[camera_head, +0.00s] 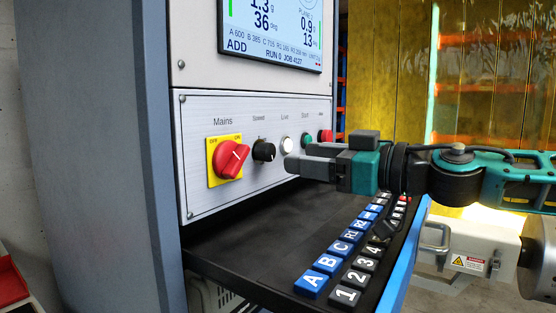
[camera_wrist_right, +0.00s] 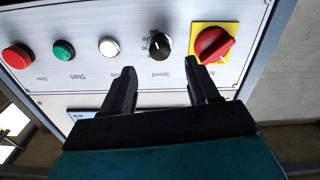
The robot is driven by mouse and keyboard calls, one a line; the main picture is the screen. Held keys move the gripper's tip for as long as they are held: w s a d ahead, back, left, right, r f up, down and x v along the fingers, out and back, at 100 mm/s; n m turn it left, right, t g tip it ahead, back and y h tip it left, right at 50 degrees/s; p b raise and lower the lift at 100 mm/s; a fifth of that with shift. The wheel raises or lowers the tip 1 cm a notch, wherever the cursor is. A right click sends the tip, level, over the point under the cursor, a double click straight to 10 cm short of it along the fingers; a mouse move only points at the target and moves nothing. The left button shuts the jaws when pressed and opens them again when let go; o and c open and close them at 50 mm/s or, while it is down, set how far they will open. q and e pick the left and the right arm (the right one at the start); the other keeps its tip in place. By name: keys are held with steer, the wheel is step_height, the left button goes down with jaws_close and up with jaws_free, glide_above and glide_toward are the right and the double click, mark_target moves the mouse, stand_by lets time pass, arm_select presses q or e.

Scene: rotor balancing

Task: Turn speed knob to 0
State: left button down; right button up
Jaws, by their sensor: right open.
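The black speed knob (camera_head: 264,151) sits on the silver control panel, right of the red mains switch (camera_head: 231,159). In the right wrist view the speed knob (camera_wrist_right: 160,45) shows upside down, ahead of and between the two fingertips. My right gripper (camera_head: 295,157) is open and empty, in front of the panel, with its fingers pointing left at the knob. Its fingers also show in the right wrist view (camera_wrist_right: 160,72), apart from the knob. The knob's exact setting is too small to read. My left gripper is not in view.
A white lamp (camera_head: 287,145), green start button (camera_head: 307,140) and red button (camera_head: 326,136) line the panel right of the knob. A screen (camera_head: 275,30) is above. Below, a black shelf (camera_head: 240,250) carries keys marked with letters and numbers (camera_head: 345,250).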

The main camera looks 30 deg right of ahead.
mark_target(271, 152)
steer(key=shift+p+x, duration=0.7)
steer(key=shift+x, duration=0.5)
steer(key=shift+w+a+r+p, duration=0.15)
steer(key=shift+w+a+p, duration=0.1)
steer(key=shift+w+p, duration=0.25)
steer(key=shift+w, duration=0.35)
steer(key=shift+w+a, duration=0.1)
steer(key=shift+w, duration=0.05)
steer(key=shift+w+a, duration=0.2)
steer(key=shift+w, duration=0.25)
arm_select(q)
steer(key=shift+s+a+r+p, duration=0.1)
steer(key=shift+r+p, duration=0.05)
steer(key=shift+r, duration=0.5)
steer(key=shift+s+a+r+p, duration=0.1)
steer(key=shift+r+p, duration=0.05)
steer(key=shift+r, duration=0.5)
arm_select(e)
steer(key=shift+w+a, duration=0.2)
steer(key=shift+w, duration=0.25)
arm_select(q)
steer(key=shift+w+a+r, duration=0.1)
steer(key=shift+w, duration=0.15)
arm_select(e)
steer(key=c, duration=1)
